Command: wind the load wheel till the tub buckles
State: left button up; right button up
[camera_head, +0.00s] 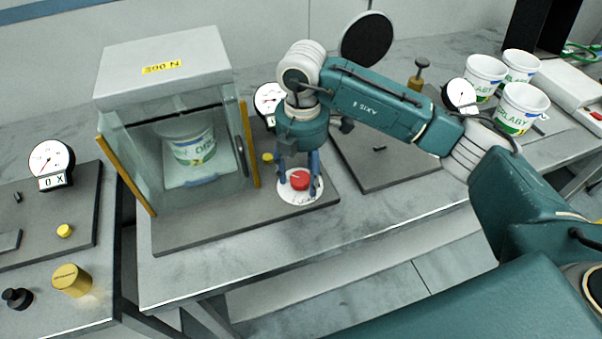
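A white tub with green and blue print (193,146) stands upright inside a clear-walled test cabinet (165,60). No buckling shows in its wall through the panel. A red knob (300,180) on a round white marked plate sits at the base's front right; it may be the load wheel, as no other wheel is clearly marked. My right gripper (299,187) points down over the red knob. Its two fingers stand spread on either side of it, with small gaps visible; contact cannot be told. My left gripper is out of view.
A dial gauge (270,98) behind my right wrist is partly hidden. Three tubs (523,105) stand at the back right beside another gauge (459,94). A round black disc (367,38) rises behind my arm. A left bench holds a gauge (50,162) and a brass cylinder (71,280).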

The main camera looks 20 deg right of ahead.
aim_at(302, 176)
jog(key=shift+a+r, duration=0.15)
notch_tip(302, 176, up, 12)
jog(key=shift+f, duration=0.2)
dwell(0.6)
